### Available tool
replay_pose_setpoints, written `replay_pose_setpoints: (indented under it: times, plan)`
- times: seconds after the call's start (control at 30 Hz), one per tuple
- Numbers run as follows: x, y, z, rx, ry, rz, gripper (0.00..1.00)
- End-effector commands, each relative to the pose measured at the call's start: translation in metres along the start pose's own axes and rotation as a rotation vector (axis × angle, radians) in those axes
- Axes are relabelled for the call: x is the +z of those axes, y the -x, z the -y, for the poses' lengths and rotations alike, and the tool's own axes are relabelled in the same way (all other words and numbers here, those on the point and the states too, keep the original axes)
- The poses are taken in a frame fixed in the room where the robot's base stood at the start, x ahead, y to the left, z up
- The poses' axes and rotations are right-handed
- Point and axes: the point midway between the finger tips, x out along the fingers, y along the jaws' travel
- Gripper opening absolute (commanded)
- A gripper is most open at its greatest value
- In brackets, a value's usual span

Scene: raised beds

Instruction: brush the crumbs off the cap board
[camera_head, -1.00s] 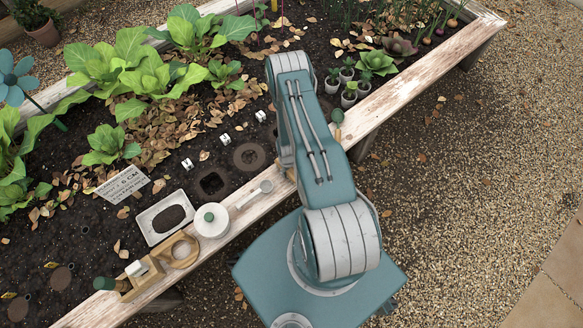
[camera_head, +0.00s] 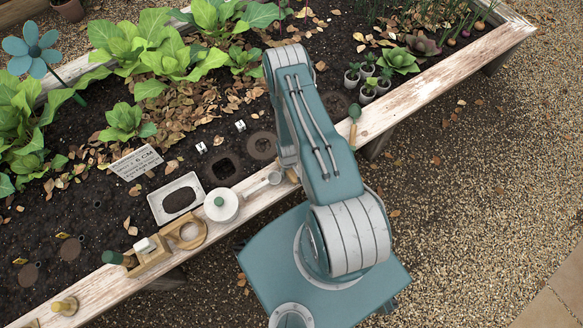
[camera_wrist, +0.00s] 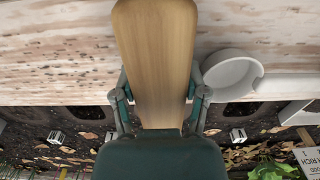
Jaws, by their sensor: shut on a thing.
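The cap board (camera_head: 432,92) is the pale, weathered plank along the bed's near edge. It also fills the upper part of the wrist view (camera_wrist: 60,55). Dark specks and worn patches show on it, but I cannot tell crumbs from weathering. In the wrist view my gripper (camera_wrist: 160,93) is shut on a wooden piece (camera_wrist: 155,50), smooth and light brown, which reaches out over the board. I see no bristles, so its working end is hidden. I cannot tell whether it touches the board. In the head view my arm hides the gripper.
A green-handled tool (camera_head: 354,114) lies right of my arm. Small potted plants (camera_head: 368,90) stand behind it.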

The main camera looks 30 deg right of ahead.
Motion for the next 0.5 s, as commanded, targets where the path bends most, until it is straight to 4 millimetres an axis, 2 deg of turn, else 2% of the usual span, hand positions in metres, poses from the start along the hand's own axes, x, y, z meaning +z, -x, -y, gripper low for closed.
replay_pose_setpoints:
  times: [0.17,0.2,0.23,0.27,0.5]
  plan:
    - [-0.011,-0.002,-0.001,0.001,0.001,-0.004,0.13]
    - [-0.012,-0.002,-0.001,0.001,0.001,-0.004,0.07]
    - [-0.013,-0.003,-0.001,0.001,0.001,-0.004,0.07]
    - [-0.014,-0.003,-0.002,0.001,0.0,-0.004,0.01]
    - [-0.013,-0.002,-0.015,0.002,-0.002,-0.005,0.01]
